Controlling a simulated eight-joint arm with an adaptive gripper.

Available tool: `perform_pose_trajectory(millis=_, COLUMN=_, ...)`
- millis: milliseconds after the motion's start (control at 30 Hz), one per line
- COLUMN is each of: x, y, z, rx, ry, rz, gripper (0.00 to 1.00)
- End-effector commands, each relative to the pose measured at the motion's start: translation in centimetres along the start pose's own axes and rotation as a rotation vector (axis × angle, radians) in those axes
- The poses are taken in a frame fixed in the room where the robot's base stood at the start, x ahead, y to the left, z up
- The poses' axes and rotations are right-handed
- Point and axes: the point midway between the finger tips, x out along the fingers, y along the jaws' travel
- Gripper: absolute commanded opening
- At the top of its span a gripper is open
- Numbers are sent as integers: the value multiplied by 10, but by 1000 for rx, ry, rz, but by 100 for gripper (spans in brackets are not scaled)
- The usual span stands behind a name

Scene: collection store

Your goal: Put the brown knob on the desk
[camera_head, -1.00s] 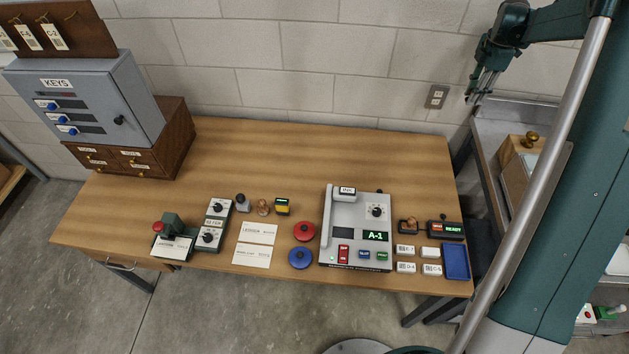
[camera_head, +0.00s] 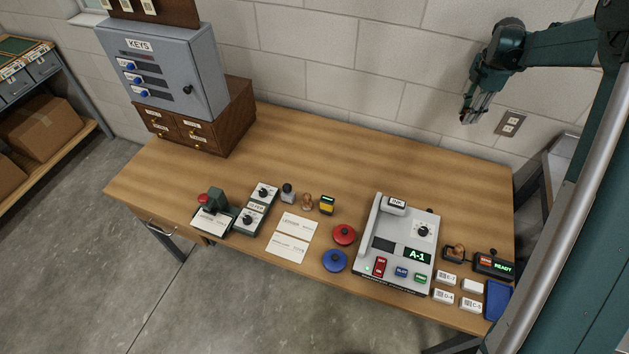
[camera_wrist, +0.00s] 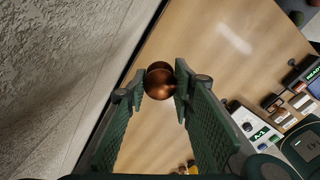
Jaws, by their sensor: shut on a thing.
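The brown knob (camera_wrist: 159,82) is a shiny, rounded, copper-brown piece in the wrist view, between the fingertips of my gripper (camera_wrist: 158,92). My gripper is shut on it. In the head view my gripper (camera_head: 470,118) is at the upper right, raised in front of the wall, with its fingers pointing down; the knob is too small to make out there. The desk (camera_head: 330,150) is a wooden table with a bare back half. In the wrist view the desk top (camera_wrist: 215,50) lies behind and below the knob, with a gap of unclear size.
A grey key cabinet (camera_head: 165,70) stands on a brown drawer box (camera_head: 225,125) at the desk's back left. A grey console (camera_head: 400,245), a red disc (camera_head: 344,235), a blue disc (camera_head: 334,261), cards and stamps fill the front. The wall (camera_head: 350,60) borders the back edge.

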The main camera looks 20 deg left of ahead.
Motion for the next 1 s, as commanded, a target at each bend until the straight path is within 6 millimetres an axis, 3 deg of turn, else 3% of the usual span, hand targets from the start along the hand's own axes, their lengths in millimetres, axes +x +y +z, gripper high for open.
perform_pose_trajectory(millis=667, x=34, y=67, z=-143, rx=-210, ry=4, rz=2, gripper=10)
perform_pose_trajectory(millis=1000, x=53, y=102, z=-231, rx=-342, ry=6, rz=-5, gripper=10)
